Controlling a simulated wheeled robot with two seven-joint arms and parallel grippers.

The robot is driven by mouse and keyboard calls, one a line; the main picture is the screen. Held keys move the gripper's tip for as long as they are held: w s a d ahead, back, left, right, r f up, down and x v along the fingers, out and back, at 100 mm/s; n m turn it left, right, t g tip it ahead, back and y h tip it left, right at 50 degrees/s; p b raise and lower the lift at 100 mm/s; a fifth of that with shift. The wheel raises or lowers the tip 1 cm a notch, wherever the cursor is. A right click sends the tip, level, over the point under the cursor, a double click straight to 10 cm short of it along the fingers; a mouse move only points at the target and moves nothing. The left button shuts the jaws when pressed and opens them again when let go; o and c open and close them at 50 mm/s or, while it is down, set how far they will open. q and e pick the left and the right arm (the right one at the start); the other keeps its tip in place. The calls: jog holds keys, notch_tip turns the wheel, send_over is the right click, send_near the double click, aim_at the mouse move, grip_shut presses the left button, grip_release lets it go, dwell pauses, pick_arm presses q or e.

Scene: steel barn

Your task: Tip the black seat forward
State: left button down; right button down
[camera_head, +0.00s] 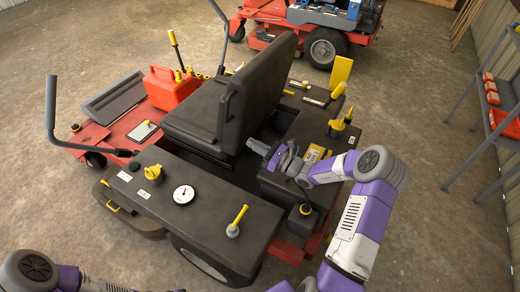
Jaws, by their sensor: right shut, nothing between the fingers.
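The black seat (203,127) is upright on the red riding mower in the middle of the head view, with its backrest (262,88) standing at the right of the cushion. My right gripper (252,144) reaches in from the right and is shut and empty. Its tip is low behind the seat, close to the base of the backrest; I cannot tell if it touches. The seat's underside and hinge are hidden. Of my left arm, only links show at the bottom left edge; its gripper cannot be made out.
A red fuel can (172,88) stands beside the seat on the mower deck. Grey control levers (52,105) rise at the left. A gauge (184,194) and yellow-handled parts sit on the near fender. Another red mower (325,45) stands behind, and shelves (495,100) at right.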

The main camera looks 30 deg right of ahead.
aim_at(236, 129)
jog(key=w+a+r, duration=0.1)
jog(key=w, duration=0.1)
jog(key=w+a+r+b, duration=0.1)
jog(key=w+a+r, duration=0.1)
jog(key=w, duration=0.1)
jog(key=shift+w+a+r+b, duration=0.1)
jog(key=shift+w+a+b, duration=0.05)
jog(key=shift+w+b, duration=0.2)
jog(key=shift+w+a+r, duration=0.2)
jog(key=shift+w+r, duration=0.05)
jog(key=shift+r, duration=0.25)
